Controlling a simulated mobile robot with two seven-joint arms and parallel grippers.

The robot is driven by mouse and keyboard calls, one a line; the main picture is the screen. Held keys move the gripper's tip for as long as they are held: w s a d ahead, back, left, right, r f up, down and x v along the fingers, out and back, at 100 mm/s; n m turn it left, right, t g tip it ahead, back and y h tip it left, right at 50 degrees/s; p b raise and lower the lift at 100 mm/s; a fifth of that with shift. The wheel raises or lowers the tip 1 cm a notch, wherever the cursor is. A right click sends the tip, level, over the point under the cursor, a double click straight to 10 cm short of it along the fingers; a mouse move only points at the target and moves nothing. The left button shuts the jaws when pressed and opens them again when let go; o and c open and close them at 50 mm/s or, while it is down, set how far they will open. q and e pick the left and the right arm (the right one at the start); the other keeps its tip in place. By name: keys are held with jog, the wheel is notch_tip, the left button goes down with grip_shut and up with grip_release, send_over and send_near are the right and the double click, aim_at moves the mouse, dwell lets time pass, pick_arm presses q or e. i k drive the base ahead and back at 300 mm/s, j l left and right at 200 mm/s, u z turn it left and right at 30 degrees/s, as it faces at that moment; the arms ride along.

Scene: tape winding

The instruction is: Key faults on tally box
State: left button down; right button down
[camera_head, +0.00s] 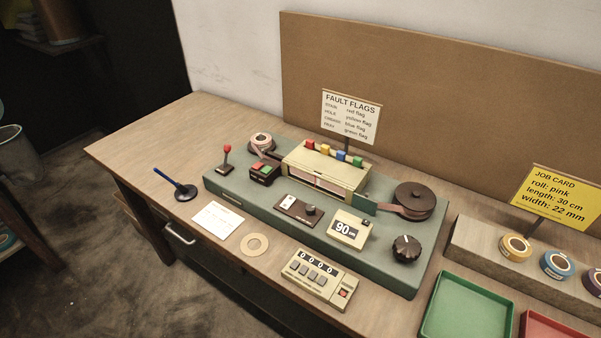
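The tally box (318,280) is a beige box at the table's front edge. Its counter window (317,263) shows all zeros, with a row of several grey keys below it and a red button (343,294) at its right end. The fault flags card (350,117) stands behind the machine and pairs fault names with red, yellow, blue and green flags. Coloured pieces in red, yellow, blue and green (357,161) sit along the top of the beige inspection housing (327,172). Neither of my grippers is in view.
A white card (218,220) and cardboard ring (254,245) lie in front. A green tray (467,306), tape rolls (515,247) and job card (556,198) are right.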

aim_at(313, 275)
jog(key=i+j+z, duration=0.1)
jog(key=j+z, duration=0.25)
jog(key=j, duration=0.15)
jog(key=i+j+z, duration=0.1)
jog(key=j+z, duration=0.25)
jog(key=j, duration=0.2)
